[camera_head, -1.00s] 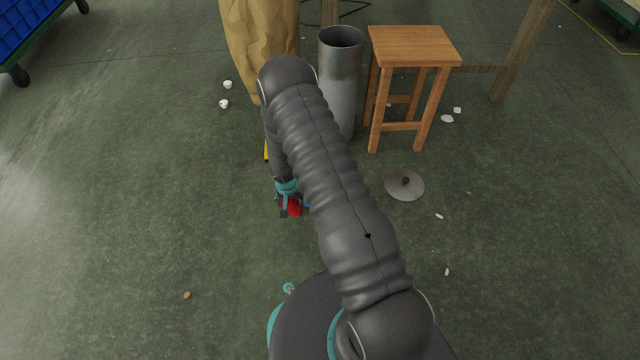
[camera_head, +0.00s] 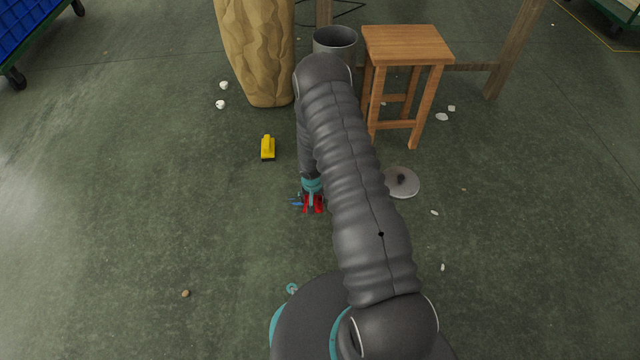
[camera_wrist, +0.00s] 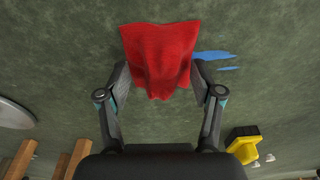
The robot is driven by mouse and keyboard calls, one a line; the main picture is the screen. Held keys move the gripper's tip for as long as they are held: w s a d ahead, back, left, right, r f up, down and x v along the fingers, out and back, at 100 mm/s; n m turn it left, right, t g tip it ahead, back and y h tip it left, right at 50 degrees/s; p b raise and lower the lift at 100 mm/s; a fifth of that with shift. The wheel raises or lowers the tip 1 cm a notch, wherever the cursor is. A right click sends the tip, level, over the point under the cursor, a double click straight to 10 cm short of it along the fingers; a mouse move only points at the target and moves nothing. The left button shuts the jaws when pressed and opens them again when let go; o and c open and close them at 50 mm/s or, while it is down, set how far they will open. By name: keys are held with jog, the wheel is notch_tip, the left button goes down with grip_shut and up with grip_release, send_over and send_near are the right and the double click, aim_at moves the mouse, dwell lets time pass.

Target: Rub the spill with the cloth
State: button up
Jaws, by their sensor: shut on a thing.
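The red cloth (camera_wrist: 160,55) is bunched between the fingers of my gripper (camera_wrist: 158,82) in the wrist view, its free part spread ahead over the floor. In the head view the cloth (camera_head: 318,204) shows under my gripper (camera_head: 312,202), partly hidden by the fingers and arm. The blue spill (camera_wrist: 215,56) shows as streaks on the floor just right of the cloth in the wrist view. In the head view the spill (camera_head: 297,202) lies just left of the cloth. Whether more spill lies under the cloth is hidden.
A yellow brush-like object (camera_head: 267,148) lies on the floor beyond my gripper. A tan sack (camera_head: 258,50), a grey bin (camera_head: 335,40) and a wooden stool (camera_head: 407,48) stand at the back. A grey disc (camera_head: 403,184) lies at right. The left floor is largely clear.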

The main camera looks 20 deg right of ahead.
jog(key=shift+s+d, duration=0.15)
jog(key=shift+d, duration=0.3)
jog(key=shift+s+d+r+p, duration=0.1)
jog(key=shift+d+r+p, duration=0.15)
jog(key=shift+p, duration=0.1)
jog(key=r, duration=0.1)
jog(key=r+p, duration=0.1)
jog(key=shift+a+r, duration=0.2)
jog(key=shift+r, duration=0.1)
notch_tip(320, 180, up, 5)
jog(key=p, duration=0.4)
jog(key=shift+d+r+p, duration=0.1)
jog(key=shift+p, duration=0.2)
jog(key=shift+f+b, duration=0.2)
jog(key=shift+b, duration=0.1)
